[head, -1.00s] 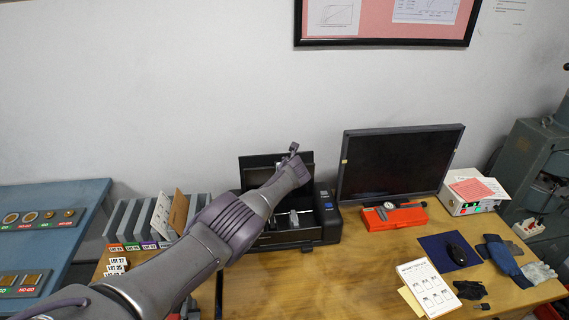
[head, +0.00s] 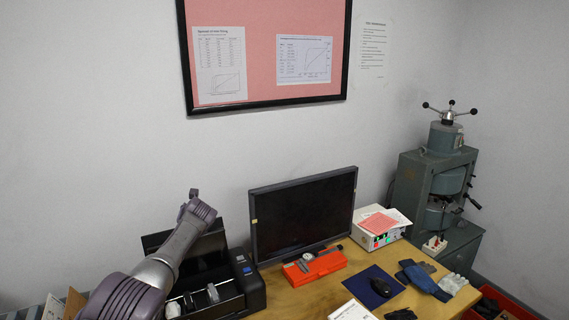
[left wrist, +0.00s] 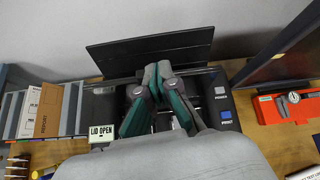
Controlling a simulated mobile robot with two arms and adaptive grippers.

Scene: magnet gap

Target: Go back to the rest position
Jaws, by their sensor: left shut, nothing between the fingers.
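My left gripper (head: 193,194) is shut and empty. In the head view it is raised at the end of my left arm, in front of the raised lid (head: 208,252) of a black device (head: 250,283). In the left wrist view, the gripper's fingertips (left wrist: 160,70) meet above the device's open bay, in front of the upright lid (left wrist: 185,46). A "LID OPEN" label (left wrist: 103,131) shows beside the fingers, and a blue button (left wrist: 226,115) is on the device's right side. Much of the bay is hidden behind the fingers and wrist. My right gripper is not in view.
A monitor (head: 305,212) stands right of the device, with a red gauge case (head: 315,267) before it. A green press (head: 433,195) stands beyond. Upright folders (left wrist: 40,108) stand left of the device.

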